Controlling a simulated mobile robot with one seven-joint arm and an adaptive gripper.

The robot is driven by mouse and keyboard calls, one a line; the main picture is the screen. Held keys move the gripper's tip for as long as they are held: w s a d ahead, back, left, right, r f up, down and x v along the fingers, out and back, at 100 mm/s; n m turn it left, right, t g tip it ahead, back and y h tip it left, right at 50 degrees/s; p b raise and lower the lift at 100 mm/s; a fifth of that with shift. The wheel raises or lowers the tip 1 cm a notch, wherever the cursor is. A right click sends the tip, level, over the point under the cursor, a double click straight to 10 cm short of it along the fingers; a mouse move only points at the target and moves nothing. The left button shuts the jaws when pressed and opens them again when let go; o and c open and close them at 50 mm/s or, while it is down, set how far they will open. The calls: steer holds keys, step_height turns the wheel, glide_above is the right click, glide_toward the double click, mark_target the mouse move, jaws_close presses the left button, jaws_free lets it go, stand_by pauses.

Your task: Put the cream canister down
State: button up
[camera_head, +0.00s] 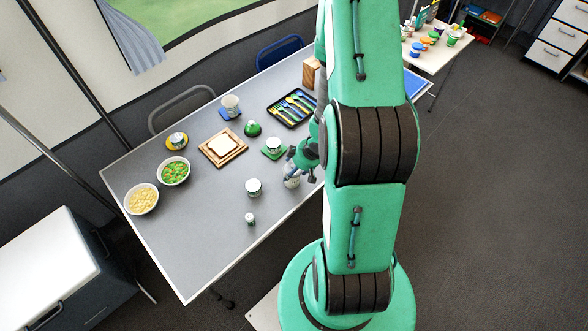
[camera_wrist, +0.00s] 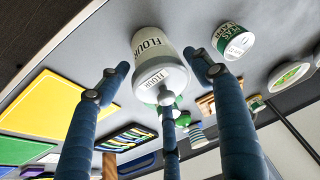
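The cream canister (camera_wrist: 150,45) has a pale body marked FLOUR and a lid with the same word. In the wrist view it is between the fingers of my gripper (camera_wrist: 157,68).
A white can with a green label (camera_wrist: 232,40) stands close by, and a small jar (camera_head: 250,218) is nearer the front edge. A green item with a can (camera_head: 273,148), a cutlery tray (camera_head: 291,108), bread on a board (camera_head: 222,147) and bowls (camera_head: 141,199) lie beyond. The front left tabletop is clear.

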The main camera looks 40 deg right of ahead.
steer(key=shift+r, duration=0.15)
steer(key=p+v, duration=0.5)
steer(key=v, duration=0.7)
steer(key=shift+p, duration=0.3)
stand_by(0.3)
steer(key=shift+w+d, duration=0.1)
steer(key=w+a+r+m+h, duration=0.1)
steer(key=w+r+h, duration=0.15)
steer(key=r, duration=1.05)
steer(key=w+a+r+m+h, duration=0.15)
steer(key=w+r, duration=0.25)
steer(key=r, duration=0.9)
steer(key=s+a+r+y, duration=0.1)
steer(key=s+a+r, duration=0.3)
steer(key=a+r, duration=0.2)
steer(key=s+a+r+y, duration=0.1)
steer(key=s+a+r, duration=0.4)
steer(key=a, duration=0.5)
steer(key=s+a+r+t+y, duration=0.1)
steer(key=s+a+r, duration=0.4)
steer(key=a+r, duration=0.3)
steer(key=shift+s+a, duration=0.2)
steer(key=shift+s, duration=0.05)
